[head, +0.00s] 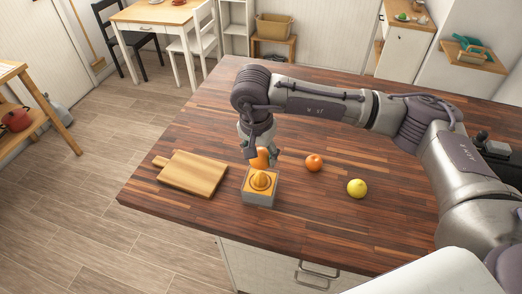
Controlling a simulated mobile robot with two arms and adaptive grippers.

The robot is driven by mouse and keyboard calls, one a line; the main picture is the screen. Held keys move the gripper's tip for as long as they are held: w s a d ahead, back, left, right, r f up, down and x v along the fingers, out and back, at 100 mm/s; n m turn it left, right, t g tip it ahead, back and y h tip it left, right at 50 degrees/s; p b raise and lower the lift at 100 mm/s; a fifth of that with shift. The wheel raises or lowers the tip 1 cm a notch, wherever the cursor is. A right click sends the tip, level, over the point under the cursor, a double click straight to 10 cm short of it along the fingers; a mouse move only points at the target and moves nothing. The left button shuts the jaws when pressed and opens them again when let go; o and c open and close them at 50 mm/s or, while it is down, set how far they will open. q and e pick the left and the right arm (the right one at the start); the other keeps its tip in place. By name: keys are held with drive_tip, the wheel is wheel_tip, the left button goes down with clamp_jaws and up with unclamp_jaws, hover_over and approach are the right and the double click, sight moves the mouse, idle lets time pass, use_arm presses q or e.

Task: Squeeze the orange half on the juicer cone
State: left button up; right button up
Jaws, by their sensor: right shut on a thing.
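The juicer (259,198) is a grey square box with an orange cone (261,180) on top, standing near the front edge of the wooden counter. My right gripper (260,163) points down just behind the cone, shut on the orange half (261,156). The orange half shows just above and behind the cone; I cannot tell if they touch. The gripper's fingers are partly hidden behind the orange half. My left gripper is not in view.
A wooden cutting board (193,174) lies left of the juicer. A whole orange (314,162) and a yellow lemon (357,188) sit to its right. The dark wood countertop (330,225) is clear in front of the fruit.

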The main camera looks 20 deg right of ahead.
sight(260, 174)
drive_tip(key=shift+f+b, duration=0.55)
drive_tip(key=shift+f, duration=1.25)
wheel_tip(260, 174, down, 3)
drive_tip(key=b, duration=0.2)
drive_tip(key=shift+w+a+r+b, duration=0.1)
drive_tip(key=shift+b, duration=0.2)
drive_tip(key=shift+f+b, duration=0.45)
drive_tip(key=shift+b, duration=0.15)
drive_tip(key=n+b, duration=0.2)
drive_tip(key=shift+f+b, duration=0.25)
drive_tip(key=shift+b, duration=0.05)
drive_tip(key=shift+r+n+b, duration=0.1)
drive_tip(key=shift+n+b, duration=0.25)
drive_tip(key=shift+n, duration=0.25)
drive_tip(key=shift+s+r, duration=0.1)
drive_tip(key=shift+s, duration=0.1)
